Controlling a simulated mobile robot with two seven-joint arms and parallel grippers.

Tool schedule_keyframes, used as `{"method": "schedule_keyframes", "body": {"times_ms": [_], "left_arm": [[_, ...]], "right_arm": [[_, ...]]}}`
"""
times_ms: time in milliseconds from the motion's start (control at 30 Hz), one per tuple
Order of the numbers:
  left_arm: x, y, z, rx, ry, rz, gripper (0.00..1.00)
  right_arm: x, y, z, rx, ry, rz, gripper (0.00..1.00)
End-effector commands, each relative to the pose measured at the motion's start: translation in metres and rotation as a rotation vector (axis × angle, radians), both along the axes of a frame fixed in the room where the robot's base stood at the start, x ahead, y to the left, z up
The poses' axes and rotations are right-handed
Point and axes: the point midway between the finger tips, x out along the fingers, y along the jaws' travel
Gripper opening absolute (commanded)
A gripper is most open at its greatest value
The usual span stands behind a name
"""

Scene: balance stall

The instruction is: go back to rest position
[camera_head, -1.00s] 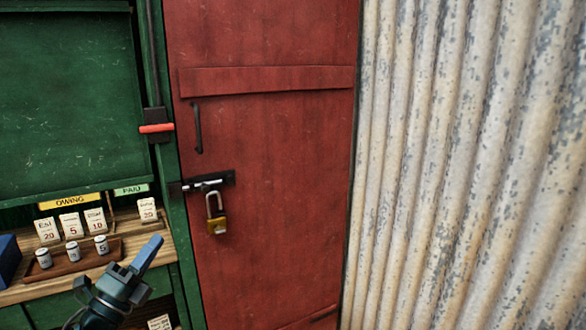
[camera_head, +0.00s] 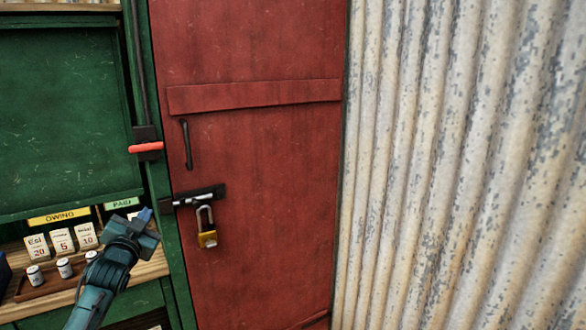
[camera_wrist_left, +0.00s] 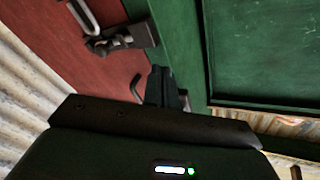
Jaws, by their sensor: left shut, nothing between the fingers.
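My left gripper (camera_head: 145,215) is shut and empty. In the head view it is at the lower left, in front of the wooden counter and the green post beside the red door. Its arm comes up from the bottom left. In the left wrist view the gripper's dark fingers (camera_wrist_left: 163,88) show together, with the green woodwork and the red door (camera_wrist_left: 70,45) beyond them. My right gripper is in neither view.
The red door (camera_head: 255,150) is closed, with a bolt (camera_head: 200,196) and a brass padlock (camera_head: 207,238) hanging there. A red-handled lever (camera_head: 146,147) is on the green post. Cards (camera_head: 62,241) and small white weights (camera_head: 65,268) stand on the counter. Corrugated metal (camera_head: 450,160) fills the right.

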Motion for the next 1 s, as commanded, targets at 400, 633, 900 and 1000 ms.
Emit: {"method": "schedule_keyframes", "body": {"times_ms": [400, 633, 900, 1000], "left_arm": [[-0.076, -0.062, -0.149, -0.271, 0.297, -0.068, 0.00], [-0.191, -0.128, -0.242, -0.338, 0.471, -0.152, 0.00], [-0.341, -0.191, -0.291, -0.471, 0.659, -0.208, 0.00], [-0.374, -0.202, -0.293, -0.506, 0.699, -0.212, 0.00]], "right_arm": [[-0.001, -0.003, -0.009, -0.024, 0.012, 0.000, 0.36], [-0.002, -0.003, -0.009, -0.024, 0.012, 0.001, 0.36], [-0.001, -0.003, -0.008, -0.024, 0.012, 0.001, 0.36], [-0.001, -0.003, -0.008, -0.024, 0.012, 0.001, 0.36]]}}
